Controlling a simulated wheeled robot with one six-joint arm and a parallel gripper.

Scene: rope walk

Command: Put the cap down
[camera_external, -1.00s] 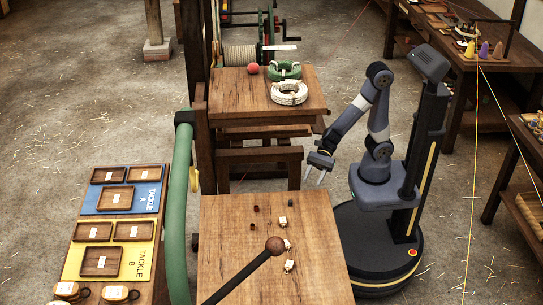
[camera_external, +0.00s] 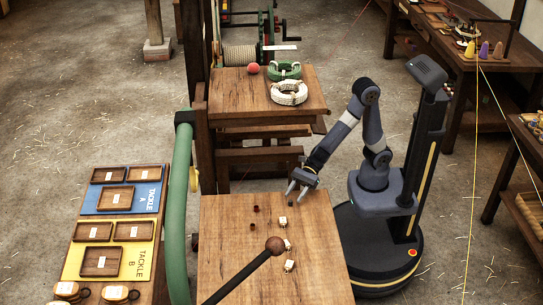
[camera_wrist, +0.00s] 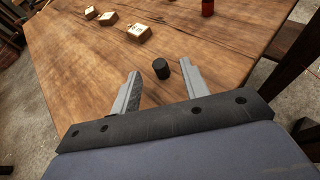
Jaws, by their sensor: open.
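A small dark grey cylinder, which looks like the cap, stands upright on the wooden table (camera_external: 225,250). In the wrist view this cap (camera_wrist: 160,68) is between the fingertips, closer to the right one, with table visible around it. My gripper (camera_external: 297,193) is low over the table's far right corner. Its jaws are spread and hold nothing; both fingers show in the wrist view (camera_wrist: 161,78). In the external view the cap is hard to make out beside the fingertips.
Two small reddish-brown cylinders (camera_external: 252,226) stand to the left. Trays marked Tackle A (camera_external: 117,197) and Tackle B (camera_external: 100,261) sit on the left bench.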

